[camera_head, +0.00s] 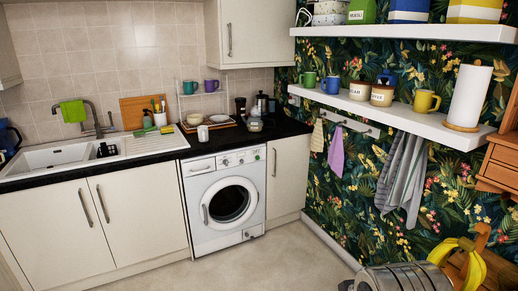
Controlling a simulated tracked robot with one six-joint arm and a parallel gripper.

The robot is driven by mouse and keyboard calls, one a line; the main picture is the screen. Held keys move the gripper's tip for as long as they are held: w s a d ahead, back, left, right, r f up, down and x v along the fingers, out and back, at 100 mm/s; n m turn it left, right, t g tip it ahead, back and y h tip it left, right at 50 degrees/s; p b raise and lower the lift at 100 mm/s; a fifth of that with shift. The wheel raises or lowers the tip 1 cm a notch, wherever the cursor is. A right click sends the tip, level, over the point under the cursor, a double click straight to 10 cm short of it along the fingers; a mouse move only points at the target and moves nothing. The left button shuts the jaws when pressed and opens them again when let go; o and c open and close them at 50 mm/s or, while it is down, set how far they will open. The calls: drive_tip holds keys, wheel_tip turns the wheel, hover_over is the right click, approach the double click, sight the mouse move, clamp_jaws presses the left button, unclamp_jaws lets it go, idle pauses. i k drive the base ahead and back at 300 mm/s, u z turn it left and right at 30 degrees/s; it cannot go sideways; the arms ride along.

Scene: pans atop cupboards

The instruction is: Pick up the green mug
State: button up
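A green mug (309,79) stands upright on the lower white wall shelf, near its left end. A blue mug (331,84) stands just to its right. A teal mug (189,87) also shows on the small rack in the counter's corner, beside a purple mug (211,86). My gripper is not seen in this view, so its distance from the green mug and its state do not show.
The lower shelf (405,117) also holds canisters (382,95), a yellow mug (426,101) and a paper towel roll (468,96). Cloths hang below it. Bananas (463,262) and a cut-off grey ribbed object (405,278) are at the bottom right. The middle floor (255,266) is clear.

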sight(310, 78)
drive_tip(key=i, duration=3.3)
drive_tip(key=u, duration=2.15)
